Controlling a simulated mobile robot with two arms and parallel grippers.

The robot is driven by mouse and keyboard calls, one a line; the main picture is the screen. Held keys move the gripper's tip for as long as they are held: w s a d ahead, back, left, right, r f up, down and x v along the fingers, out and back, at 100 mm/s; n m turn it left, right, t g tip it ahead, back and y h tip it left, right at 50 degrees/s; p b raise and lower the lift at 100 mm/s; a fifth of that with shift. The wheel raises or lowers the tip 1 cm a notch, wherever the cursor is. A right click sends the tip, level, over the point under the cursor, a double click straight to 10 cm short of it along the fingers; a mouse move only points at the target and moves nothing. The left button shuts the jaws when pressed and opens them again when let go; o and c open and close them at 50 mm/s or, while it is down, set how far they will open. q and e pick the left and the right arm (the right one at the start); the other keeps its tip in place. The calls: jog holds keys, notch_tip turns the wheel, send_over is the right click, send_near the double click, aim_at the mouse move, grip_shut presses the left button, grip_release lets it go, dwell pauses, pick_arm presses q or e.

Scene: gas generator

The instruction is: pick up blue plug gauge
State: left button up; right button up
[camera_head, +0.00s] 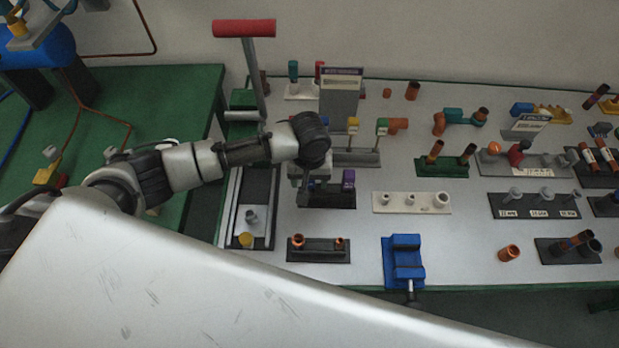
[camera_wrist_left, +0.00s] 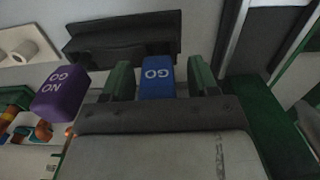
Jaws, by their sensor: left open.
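The blue plug gauge (camera_wrist_left: 157,78), marked "GO", stands between the two green fingertips of my left gripper (camera_wrist_left: 161,76) in the left wrist view. The fingers are open, with the gauge between them; I cannot tell whether either touches it. In the head view my left gripper (camera_head: 303,194) points down over a black holder (camera_head: 330,200), and the blue gauge is hidden behind it. A purple gauge (camera_wrist_left: 60,95) marked "NO GO" stands beside the left finger; it also shows in the head view (camera_head: 348,179). My right gripper is not in view.
A black stand (camera_head: 318,255) with copper fittings and a blue vise (camera_head: 403,262) are near the table's front edge. A white block with fittings (camera_head: 411,203) is to the right. A red-handled lever (camera_head: 244,28) rises behind my left arm.

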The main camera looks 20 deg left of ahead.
pick_arm(q)
jog(key=shift+c, duration=0.2)
jog(key=c, duration=0.8)
jog(key=shift+c, duration=0.2)
jog(key=shift+r, duration=0.1)
